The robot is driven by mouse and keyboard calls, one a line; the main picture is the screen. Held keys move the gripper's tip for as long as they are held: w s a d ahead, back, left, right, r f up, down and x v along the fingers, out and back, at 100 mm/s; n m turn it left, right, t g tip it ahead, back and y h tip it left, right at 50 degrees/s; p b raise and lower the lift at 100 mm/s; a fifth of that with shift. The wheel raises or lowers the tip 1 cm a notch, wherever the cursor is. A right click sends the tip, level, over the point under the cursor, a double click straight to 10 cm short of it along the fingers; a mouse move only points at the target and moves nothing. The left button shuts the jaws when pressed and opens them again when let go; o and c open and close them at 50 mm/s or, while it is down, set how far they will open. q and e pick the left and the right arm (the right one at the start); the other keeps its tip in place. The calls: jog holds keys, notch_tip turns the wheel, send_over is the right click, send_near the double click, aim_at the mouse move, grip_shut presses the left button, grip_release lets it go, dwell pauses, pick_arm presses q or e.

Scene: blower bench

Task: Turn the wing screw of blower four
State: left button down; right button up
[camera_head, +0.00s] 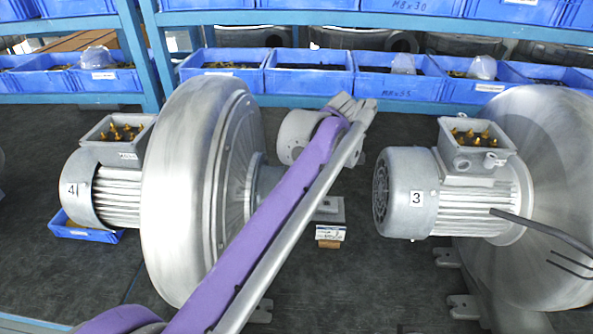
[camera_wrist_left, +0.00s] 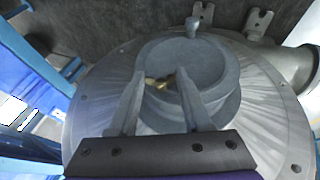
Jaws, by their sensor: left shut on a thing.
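Blower four (camera_head: 205,190), with a "4" label on its motor, stands left of centre in the head view. In the left wrist view its round ribbed housing (camera_wrist_left: 262,105) fills the middle, with a grey round port (camera_wrist_left: 215,65) at its centre. A small brass-coloured wing screw (camera_wrist_left: 160,84) shows inside the port, partly hidden. My left gripper (camera_wrist_left: 161,75) reaches into the port with a finger on each side of the screw and is shut on it. My right gripper is not in view.
Blower three (camera_head: 455,195) stands to the right, with a dark cable in front of it. Blue bins (camera_head: 310,80) line the shelf behind. A small blue bin (camera_head: 85,232) sits beside blower four's motor.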

pick_arm(q)
jog(key=shift+c, duration=1.7)
grip_release()
jog(key=v, duration=1)
jog(key=shift+r+p, duration=0.3)
jog(key=shift+r, duration=0.05)
jog(key=shift+s+d+f, duration=0.1)
jog(key=shift+s+d, duration=0.05)
jog(key=shift+d, duration=0.05)
